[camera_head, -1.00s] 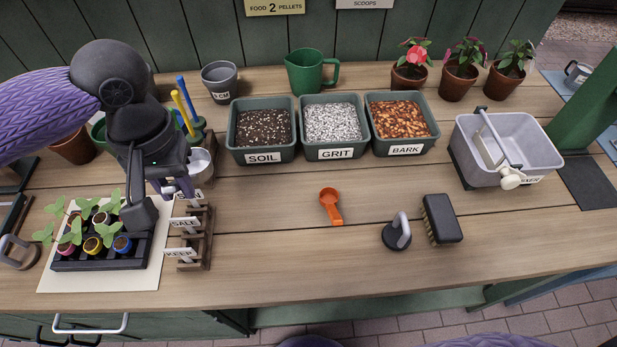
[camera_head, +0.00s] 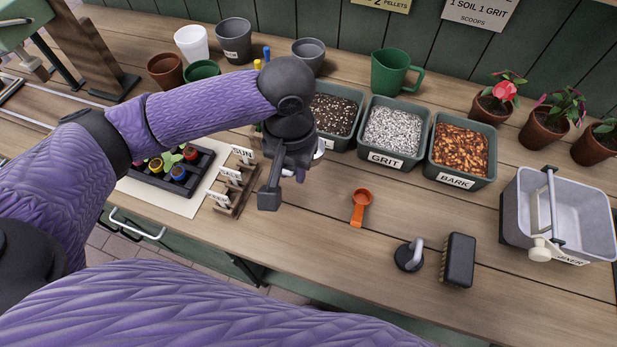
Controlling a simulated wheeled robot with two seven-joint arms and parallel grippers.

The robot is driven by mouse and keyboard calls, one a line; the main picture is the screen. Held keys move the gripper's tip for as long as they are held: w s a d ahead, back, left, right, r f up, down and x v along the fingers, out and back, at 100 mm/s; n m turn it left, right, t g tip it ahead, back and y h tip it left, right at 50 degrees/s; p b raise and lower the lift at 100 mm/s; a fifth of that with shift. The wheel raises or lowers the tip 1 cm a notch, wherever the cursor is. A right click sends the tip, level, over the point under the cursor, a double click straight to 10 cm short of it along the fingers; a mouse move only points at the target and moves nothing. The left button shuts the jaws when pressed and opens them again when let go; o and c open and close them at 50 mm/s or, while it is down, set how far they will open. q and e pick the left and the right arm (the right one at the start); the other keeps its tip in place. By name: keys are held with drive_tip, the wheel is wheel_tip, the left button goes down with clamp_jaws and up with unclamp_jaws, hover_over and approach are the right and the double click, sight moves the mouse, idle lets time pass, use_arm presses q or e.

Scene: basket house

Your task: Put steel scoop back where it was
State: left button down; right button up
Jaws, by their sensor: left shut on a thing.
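My left gripper (camera_head: 286,178) is shut on the steel scoop (camera_head: 320,148), of which only a bright silvery rim shows at the gripper's right side. The gripper hides the rest of it. The gripper is over the bench, right of the wooden label rack (camera_head: 228,200) and in front of the soil tub (camera_head: 345,143). An orange scoop (camera_head: 361,205) lies on the bench further right. My right gripper is not in view.
The grit tub (camera_head: 412,157) and bark tub (camera_head: 462,182) stand right of the soil. A green jug (camera_head: 388,72) is behind them. A black brush (camera_head: 458,260) and a handled black disc (camera_head: 408,258) lie at front right. Bench around the orange scoop is clear.

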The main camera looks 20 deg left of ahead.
use_arm(q)
wheel_tip(320, 180, down, 10)
drive_tip(key=b, duration=0.3)
drive_tip(key=shift+r, duration=0.25)
drive_tip(key=c, duration=0.5)
unclamp_jaws()
drive_tip(key=r+p, duration=0.2)
drive_tip(key=r, duration=0.3)
drive_tip(key=r+p, duration=0.2)
drive_tip(key=r, duration=0.4)
drive_tip(key=shift+w+r, duration=0.2)
drive_tip(key=shift+r, duration=0.35)
